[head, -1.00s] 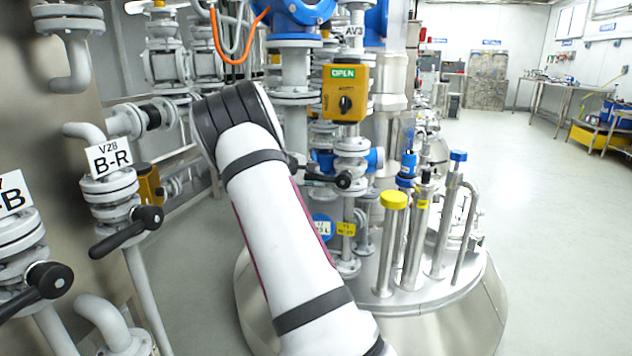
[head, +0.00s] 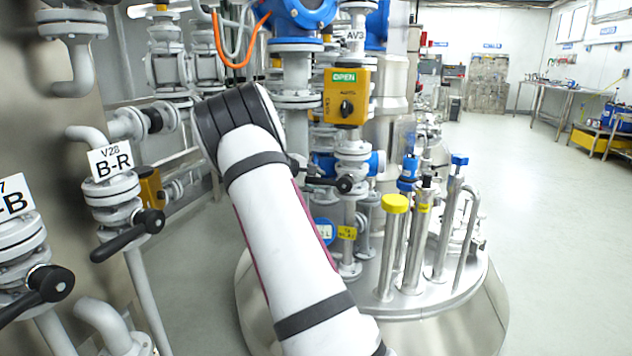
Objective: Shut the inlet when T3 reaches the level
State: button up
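A yellow actuator box (head: 346,97) labelled AV3 above it stands at the upper middle of the head view. Its green window reads OPEN and it has a black knob on its front. A black lever handle (head: 328,183) sits on the valve below it. At the left, a valve tagged V28 B-R (head: 109,161) has a black lever (head: 127,236) slanting down to the left. No marking T3 and no level can be read. My white arm reaches up from the bottom middle, and its far end hides what lies behind it.
A round steel vessel top (head: 430,297) with several upright tubes, one yellow-capped (head: 395,203), stands right of my arm. Pipes and a second black lever (head: 45,287) crowd the left. Open floor (head: 560,230) lies at the right, with benches against the far wall.

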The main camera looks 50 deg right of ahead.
jog(key=v, duration=1.2)
jog(key=shift+w+d, duration=0.1)
jog(key=s+a+r+m+y, duration=0.15)
jog(key=s+a+y, duration=0.25)
jog(key=s+a, duration=0.75)
jog(key=s+a+r+m+y, duration=0.15)
jog(key=s+a+y, duration=0.25)
jog(key=s+a, duration=0.75)
jog(key=s+a+f+y, duration=0.2)
jog(key=s+a, duration=0.7)
jog(key=s, duration=0.1)
jog(key=s+a+f+y, duration=0.2)
jog(key=s+a+f, duration=0.1)
jog(key=s+a, duration=0.6)
notch_tip(320, 180, up, 27)
jog(key=t+p, duration=0.4)
jog(key=p, duration=2)
jog(key=shift+d+n+t, duration=0.3)
jog(key=shift+n, duration=0.1)
